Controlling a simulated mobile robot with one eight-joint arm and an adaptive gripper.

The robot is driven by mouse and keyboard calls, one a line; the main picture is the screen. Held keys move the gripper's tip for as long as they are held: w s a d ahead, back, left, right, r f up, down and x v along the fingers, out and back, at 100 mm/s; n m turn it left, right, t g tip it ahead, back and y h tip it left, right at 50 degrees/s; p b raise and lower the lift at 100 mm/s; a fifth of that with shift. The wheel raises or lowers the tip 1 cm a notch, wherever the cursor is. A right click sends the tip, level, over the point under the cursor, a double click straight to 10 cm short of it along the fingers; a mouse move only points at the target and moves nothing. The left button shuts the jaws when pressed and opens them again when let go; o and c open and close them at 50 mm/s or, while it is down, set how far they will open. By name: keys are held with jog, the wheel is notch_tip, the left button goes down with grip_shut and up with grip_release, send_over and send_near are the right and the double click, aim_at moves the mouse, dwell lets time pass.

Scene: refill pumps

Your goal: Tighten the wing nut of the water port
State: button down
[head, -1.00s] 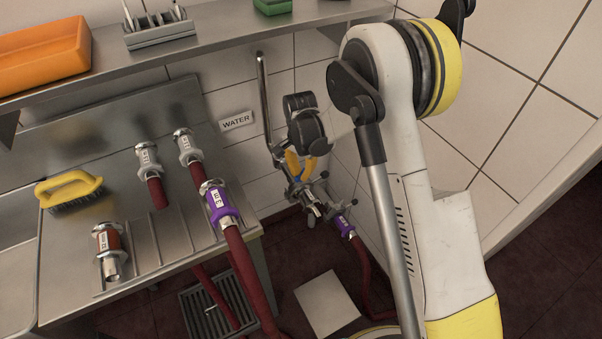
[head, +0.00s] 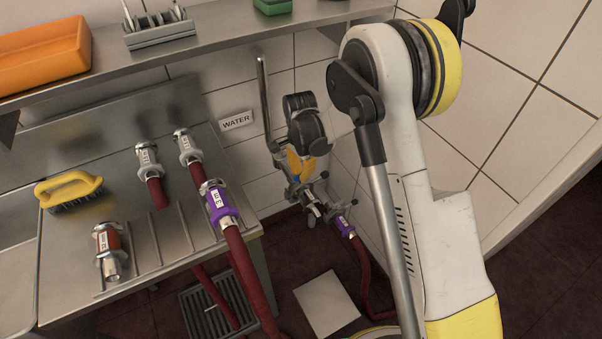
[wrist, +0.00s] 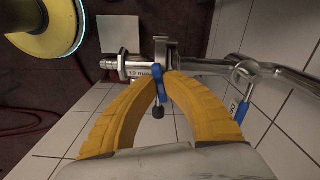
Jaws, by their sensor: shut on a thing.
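The water port is a steel pipe fitting low on the tiled wall, below the WATER sign (head: 236,121). In the wrist view its horizontal pipe (wrist: 195,66) carries a nozzle marked 19 mm (wrist: 140,71) and a clamp (wrist: 161,48). The blue wing nut (wrist: 159,86) sits at the clamp, on a threaded bolt with a dark end. My gripper (wrist: 164,78) has its yellow fingers closed in on the wing nut from both sides. In the head view my gripper (head: 299,172) is at the port, and the wing nut is too small to make out.
A blue-handled valve (wrist: 239,93) stands right of the clamp in the wrist view. The steel counter (head: 185,240) at left holds more hose ends and a yellow brush (head: 68,190). A shelf (head: 200,50) runs above.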

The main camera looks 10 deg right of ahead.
jog(key=c, duration=1.5)
grip_release()
jog(key=shift+r, duration=0.1)
notch_tip(320, 180, up, 12)
jog(key=shift+s, duration=0.1)
jog(key=s+d+r+n+t, duration=0.3)
jog(key=s+d+r+n, duration=0.3)
jog(key=s+r, duration=0.55)
jog(key=s+d+r+n+t, duration=0.1)
jog(key=s+d+n+t, duration=0.1)
jog(key=s, duration=0.5)
jog(key=s+d+r+n+t, duration=0.1)
jog(key=s+d+n, duration=0.1)
jog(key=s+d, duration=0.2)
jog(key=s, duration=0.3)
jog(key=shift+d+n+t, duration=0.35)
jog(key=shift+n+t, duration=0.05)
